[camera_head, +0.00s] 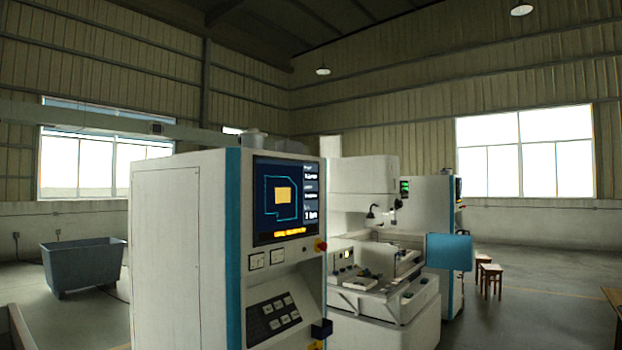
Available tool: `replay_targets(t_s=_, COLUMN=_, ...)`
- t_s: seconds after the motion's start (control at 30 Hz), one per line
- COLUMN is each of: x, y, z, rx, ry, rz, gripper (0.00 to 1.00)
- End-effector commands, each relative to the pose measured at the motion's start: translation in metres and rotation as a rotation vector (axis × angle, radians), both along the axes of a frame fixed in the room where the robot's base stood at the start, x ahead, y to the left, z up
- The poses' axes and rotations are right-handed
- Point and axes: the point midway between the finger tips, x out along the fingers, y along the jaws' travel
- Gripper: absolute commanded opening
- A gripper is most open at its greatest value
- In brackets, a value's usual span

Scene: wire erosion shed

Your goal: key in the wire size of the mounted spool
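A tall white control cabinet with blue edges (180,250) stands close in front, left of centre. Its screen (285,200) is lit and shows a cyan outline around an orange block, small text fields at the right and a yellow line at the bottom; the text is too small to read surely. A dark key panel (273,318) with several pale keys sits low on the same face. The wire erosion machine (365,190) stands behind and to the right. I cannot make out the mounted spool or its label. My gripper is not in view.
A red knob (321,245) and a dark box (321,328) stick out at the cabinet's right edge. A blue panel (449,252) juts from the machine. A grey tub (83,266) stands left; stools (490,278) stand right. Floor at the right front is mostly clear.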

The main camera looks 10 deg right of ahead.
Motion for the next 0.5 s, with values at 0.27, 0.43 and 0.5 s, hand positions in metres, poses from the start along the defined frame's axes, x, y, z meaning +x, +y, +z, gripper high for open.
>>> replay_targets(t_s=0.27, x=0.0, y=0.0, z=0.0, rx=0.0, ry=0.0, rz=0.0, gripper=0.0)
replay_targets(t_s=0.43, x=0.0, y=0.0, z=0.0, rx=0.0, ry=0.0, rz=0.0, gripper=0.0)
replay_targets(t_s=0.5, x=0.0, y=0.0, z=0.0, rx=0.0, ry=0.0, rz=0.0, gripper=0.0)
